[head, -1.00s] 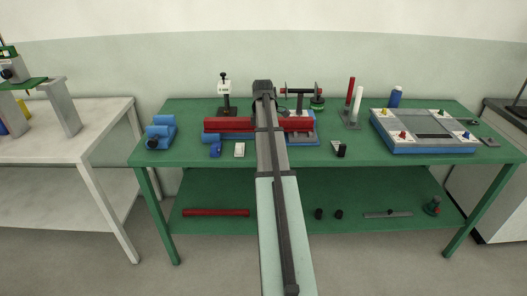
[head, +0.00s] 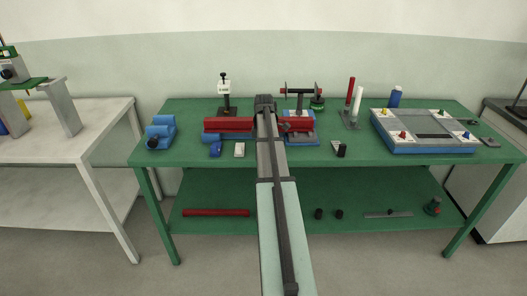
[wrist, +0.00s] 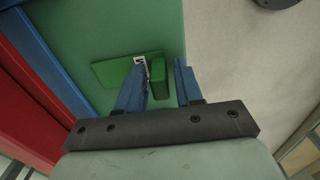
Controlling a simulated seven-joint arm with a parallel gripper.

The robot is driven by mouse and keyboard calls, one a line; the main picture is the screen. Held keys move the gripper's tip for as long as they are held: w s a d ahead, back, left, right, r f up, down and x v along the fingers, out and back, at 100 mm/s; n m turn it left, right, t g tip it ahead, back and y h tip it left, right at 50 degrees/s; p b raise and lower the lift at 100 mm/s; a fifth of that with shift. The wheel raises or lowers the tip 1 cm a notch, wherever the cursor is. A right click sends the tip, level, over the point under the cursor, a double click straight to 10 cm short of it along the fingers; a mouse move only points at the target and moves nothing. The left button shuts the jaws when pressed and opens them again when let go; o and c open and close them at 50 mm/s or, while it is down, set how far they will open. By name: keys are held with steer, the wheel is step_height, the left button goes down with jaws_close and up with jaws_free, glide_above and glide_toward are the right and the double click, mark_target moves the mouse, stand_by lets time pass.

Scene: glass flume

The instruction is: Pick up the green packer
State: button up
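A green packer (wrist: 157,76) shows in the wrist view, a flat green plate with a raised green block and a small white label with dark marks beside the block. It lies on the green bench top. My gripper (wrist: 160,68) is open, its two blue fingers apart. The raised block appears between the fingers, nearer the left one, with a gap to the right one. I cannot tell whether the left finger touches it. In the head view my gripper (head: 265,102) is over the back of the bench, and my arm hides the packer.
A stand with a white head (head: 224,90) is behind. A blue-edged board (head: 425,147) is at right. In the wrist view, red and blue parts (wrist: 38,70) are at left.

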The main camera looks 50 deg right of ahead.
jaws_close()
step_height(320, 180, up, 9)
steer(key=shift+r, duration=0.15)
steer(key=s+d+r, duration=0.1)
steer(key=s+d, duration=1)
steer(key=d, duration=0.1)
steer(key=shift+s+d+r, duration=0.2)
steer(key=shift+s+r, duration=0.15)
